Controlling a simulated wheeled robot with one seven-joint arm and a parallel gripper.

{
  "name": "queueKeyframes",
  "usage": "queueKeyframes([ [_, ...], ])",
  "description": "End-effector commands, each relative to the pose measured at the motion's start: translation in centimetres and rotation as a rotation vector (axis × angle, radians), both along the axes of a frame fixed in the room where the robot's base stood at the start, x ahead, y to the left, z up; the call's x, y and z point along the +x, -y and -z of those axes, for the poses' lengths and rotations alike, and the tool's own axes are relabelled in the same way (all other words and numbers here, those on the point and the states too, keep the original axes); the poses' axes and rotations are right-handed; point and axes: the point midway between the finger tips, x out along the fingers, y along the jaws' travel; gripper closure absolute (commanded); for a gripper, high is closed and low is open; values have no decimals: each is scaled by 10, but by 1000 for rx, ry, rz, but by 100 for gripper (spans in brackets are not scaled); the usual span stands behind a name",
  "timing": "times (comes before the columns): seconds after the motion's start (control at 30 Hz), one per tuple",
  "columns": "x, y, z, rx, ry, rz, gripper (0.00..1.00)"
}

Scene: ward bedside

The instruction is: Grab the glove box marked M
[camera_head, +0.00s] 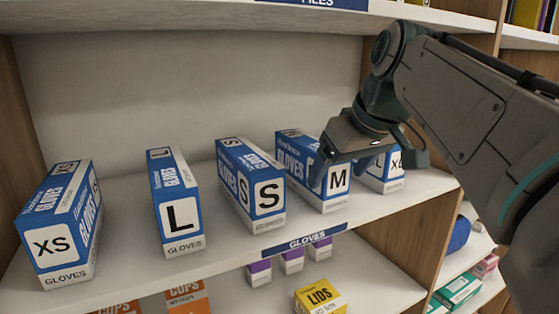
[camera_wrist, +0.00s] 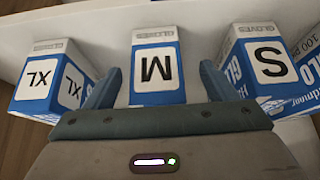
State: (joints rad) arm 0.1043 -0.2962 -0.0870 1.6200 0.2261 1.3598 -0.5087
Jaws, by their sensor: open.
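The glove box marked M (camera_head: 337,182) is blue and white and stands on the shelf between the S box and the XL box. In the wrist view the M box (camera_wrist: 155,68) appears upside down, between my two fingers. My gripper (camera_head: 345,176) is open at the M box, with one finger on each side of it in the wrist view (camera_wrist: 154,88). I cannot tell whether the fingers touch the box. My gripper and arm hide part of the M box's top and part of the XL box in the head view.
The S box (camera_head: 266,198) stands close left of the M box, and the XL box (camera_head: 391,178) close right. The L box (camera_head: 181,216) and XS box (camera_head: 55,245) stand further left. A wooden side panel (camera_head: 412,222) is at right. Another shelf is above.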

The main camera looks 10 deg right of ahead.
Motion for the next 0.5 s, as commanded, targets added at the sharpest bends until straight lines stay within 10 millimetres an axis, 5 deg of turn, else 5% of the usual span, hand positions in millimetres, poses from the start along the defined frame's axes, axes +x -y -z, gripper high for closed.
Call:
queueKeyframes([
  [0.2, 39, -8, -2, 0, -3, 8, 21],
  [0.5, 63, -17, -1, 0, -2, 7, 21],
])
